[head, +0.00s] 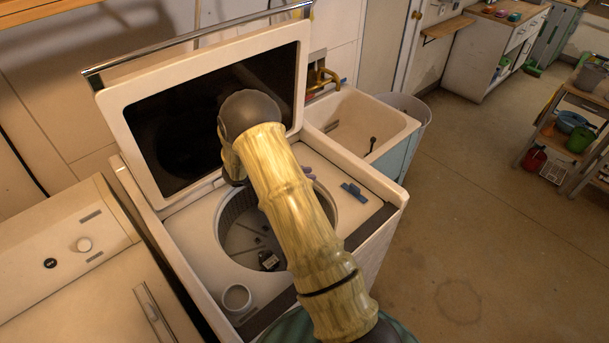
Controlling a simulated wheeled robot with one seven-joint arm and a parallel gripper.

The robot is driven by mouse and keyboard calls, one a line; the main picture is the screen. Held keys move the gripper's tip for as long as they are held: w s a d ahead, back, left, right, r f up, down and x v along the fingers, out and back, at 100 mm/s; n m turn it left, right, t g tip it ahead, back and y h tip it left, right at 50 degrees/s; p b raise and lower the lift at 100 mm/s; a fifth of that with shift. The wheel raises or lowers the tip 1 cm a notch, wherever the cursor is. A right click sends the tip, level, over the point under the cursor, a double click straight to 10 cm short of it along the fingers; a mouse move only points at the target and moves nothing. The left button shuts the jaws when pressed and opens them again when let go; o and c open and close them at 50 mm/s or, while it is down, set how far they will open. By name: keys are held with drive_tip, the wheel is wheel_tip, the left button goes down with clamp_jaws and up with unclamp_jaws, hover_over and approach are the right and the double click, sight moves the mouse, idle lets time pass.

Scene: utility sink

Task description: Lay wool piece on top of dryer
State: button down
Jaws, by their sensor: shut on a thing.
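The dryer (62,255) is the white machine at lower left in the head view, with a dial on its panel. Its visible top beside the panel looks bare. My arm reaches over the open top-loading washer (190,222) beside it and bends down near the raised lid. My gripper is hidden behind my own arm, so its fingers do not show. I cannot make out a wool piece for sure. A small purple thing (308,172) shows just right of my arm by the drum opening; I cannot tell what it is.
The washer's lid (135,132) stands open at the back. A dark small object (268,260) lies in the drum.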

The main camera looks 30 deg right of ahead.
drive_tip(key=shift+r+p, duration=1.95)
drive_tip(key=shift+r, duration=0.95)
drive_tip(key=shift+f, duration=0.1)
drive_tip(key=w+a+f+n+t+y+b, duration=0.35)
drive_tip(key=a+f+n+t+y, duration=0.45)
drive_tip(key=n+t, duration=0.55)
drive_tip(key=s+a+f+n+t+y, duration=0.1)
drive_tip(key=s+a+f+n+y, duration=0.4)
drive_tip(key=a, duration=0.3)
drive_tip(key=shift+f+n, duration=0.35)
drive_tip(key=shift+f, duration=0.25)
drive_tip(key=shift+t, duration=0.25)
